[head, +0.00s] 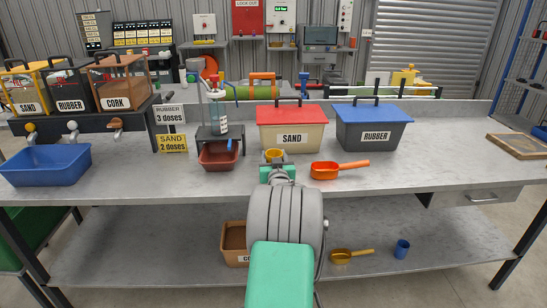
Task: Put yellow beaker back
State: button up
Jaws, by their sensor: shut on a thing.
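The yellow beaker (273,153) is small and shows just above the end of my arm, in front of the red-lidded SAND box. My gripper (277,169) is shut on the yellow beaker, with teal parts showing at both sides. The lower part of the beaker is hidden by the gripper. I cannot tell whether the beaker touches the bench top. A blue beaker (402,249) stands on the lower shelf.
The SAND box (291,138) and the blue-lidded RUBBER box (372,134) stand behind my gripper. An orange scoop (325,170) lies just right. A red-brown tray (219,155) under a stand is left. A yellow scoop (343,257) lies below.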

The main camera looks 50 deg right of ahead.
jog(key=o, duration=1)
jog(key=shift+f, duration=0.15)
jog(key=o, duration=0.4)
jog(key=shift+o, duration=0.2)
